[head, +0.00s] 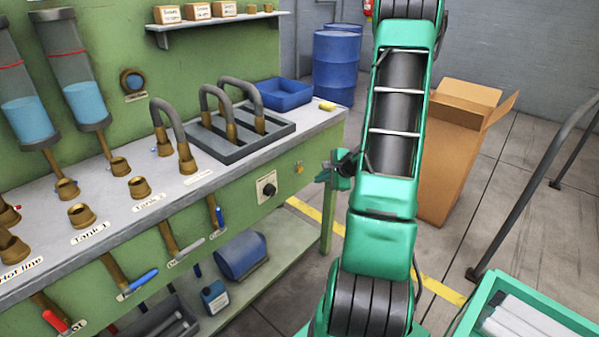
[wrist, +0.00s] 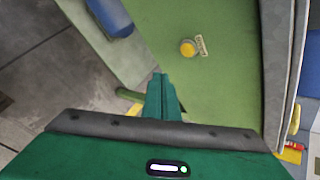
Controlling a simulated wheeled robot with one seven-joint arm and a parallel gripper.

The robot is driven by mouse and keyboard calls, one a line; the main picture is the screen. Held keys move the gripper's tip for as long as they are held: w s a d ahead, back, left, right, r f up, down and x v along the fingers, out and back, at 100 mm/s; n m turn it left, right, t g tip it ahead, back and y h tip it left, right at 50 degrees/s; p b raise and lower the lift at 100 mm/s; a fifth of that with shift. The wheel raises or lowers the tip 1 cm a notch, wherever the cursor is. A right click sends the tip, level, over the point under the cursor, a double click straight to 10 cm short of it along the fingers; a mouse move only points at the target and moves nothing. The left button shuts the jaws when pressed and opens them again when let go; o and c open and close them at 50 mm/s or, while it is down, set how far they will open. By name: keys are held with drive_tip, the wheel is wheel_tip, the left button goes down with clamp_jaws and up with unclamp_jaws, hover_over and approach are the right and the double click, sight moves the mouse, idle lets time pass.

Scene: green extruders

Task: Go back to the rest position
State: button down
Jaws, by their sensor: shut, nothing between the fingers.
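My gripper (wrist: 160,80) shows in the wrist view as green fingers closed together with nothing between them. They point toward the green bench front (wrist: 225,75), near a round yellow item (wrist: 188,47) with a small label. In the head view my gripper (head: 328,173) is partly hidden behind my green arm, beside the right end of the bench front. The gap between fingers and bench is hard to judge. My arm stands bent upright right of the bench.
A cardboard box (head: 452,150) and blue barrels (head: 337,65) stand behind.

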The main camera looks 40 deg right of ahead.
idle(0.4)
drive_tip(key=s+a+r+n+g+y, duration=0.1)
drive_tip(key=s+a+r+n+g, duration=0.2)
drive_tip(key=s+a+r+n, duration=0.25)
drive_tip(key=s+a+r+n+g, duration=0.2)
drive_tip(key=a+r+n, duration=0.35)
drive_tip(key=a, duration=0.35)
drive_tip(key=s+a+r+n+g, duration=0.2)
drive_tip(key=s+a+r+n, duration=0.1)
drive_tip(key=s, duration=0.6)
drive_tip(key=s+a+r+n+g, duration=0.2)
drive_tip(key=s+a+r+n, duration=0.2)
drive_tip(key=s+a, duration=0.3)
drive_tip(key=shift+s+r+n, duration=0.3)
drive_tip(key=shift+s+n, duration=0.1)
drive_tip(key=shift+s, duration=0.5)
drive_tip(key=shift+w+f, duration=0.25)
drive_tip(key=shift+w, duration=0.4)
